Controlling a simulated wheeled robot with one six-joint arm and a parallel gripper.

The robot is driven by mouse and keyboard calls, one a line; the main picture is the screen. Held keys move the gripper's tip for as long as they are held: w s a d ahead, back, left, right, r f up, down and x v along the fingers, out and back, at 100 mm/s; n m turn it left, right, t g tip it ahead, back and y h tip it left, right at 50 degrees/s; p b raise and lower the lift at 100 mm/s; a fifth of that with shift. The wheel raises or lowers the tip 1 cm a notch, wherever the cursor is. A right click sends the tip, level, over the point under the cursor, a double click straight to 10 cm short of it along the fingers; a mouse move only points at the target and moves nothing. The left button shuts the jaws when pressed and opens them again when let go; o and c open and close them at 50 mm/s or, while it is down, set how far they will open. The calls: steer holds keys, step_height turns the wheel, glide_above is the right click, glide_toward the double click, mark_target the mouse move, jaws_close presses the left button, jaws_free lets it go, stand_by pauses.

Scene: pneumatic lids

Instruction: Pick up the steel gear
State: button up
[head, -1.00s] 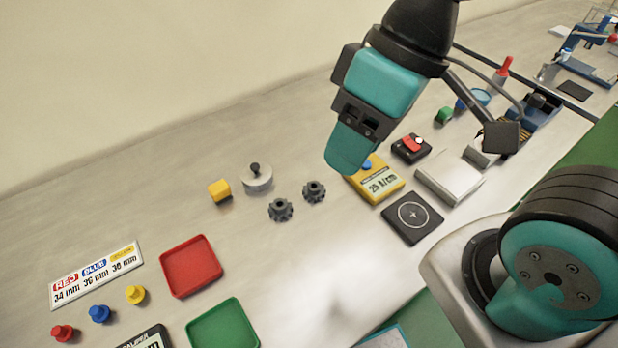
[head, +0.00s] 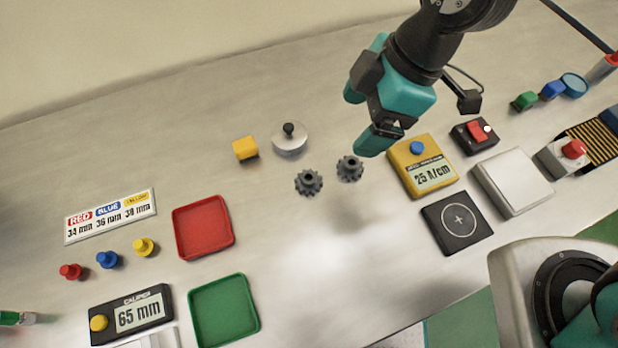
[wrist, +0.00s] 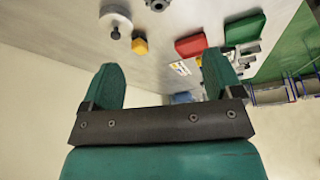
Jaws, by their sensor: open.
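Two dark grey toothed gears stand close together on the table in the head view, a left gear (head: 308,182) and a right gear (head: 350,168). They look much alike, and I cannot tell by colour which is steel. My gripper (head: 362,118) is open and empty, above and behind the right gear, its teal fingers apart. In the wrist view my gripper (wrist: 162,68) also shows open with nothing between the fingers. One gear (wrist: 158,4) is cut by the top edge there.
A round metal weight with a black knob (head: 290,140) and a yellow cube (head: 245,149) stand left of the gears. A yellow meter (head: 436,178) and black pad (head: 458,219) lie right. Red (head: 228,236) and green (head: 252,316) trays lie front left. Table before the gears is clear.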

steer(key=p, duration=0.2)
glide_toward(310, 176)
steer(key=shift+n, duration=0.3)
steer(key=x, duration=0.5)
steer(key=shift+s, duration=0.15)
steer(key=shift+p+x, duration=1.05)
steer(key=shift+x, duration=1.45)
steer(key=shift+c, duration=0.2)
steer(key=c, duration=1.1)
steer(key=shift+c, duration=0.5)
steer(key=shift+r, duration=0.1)
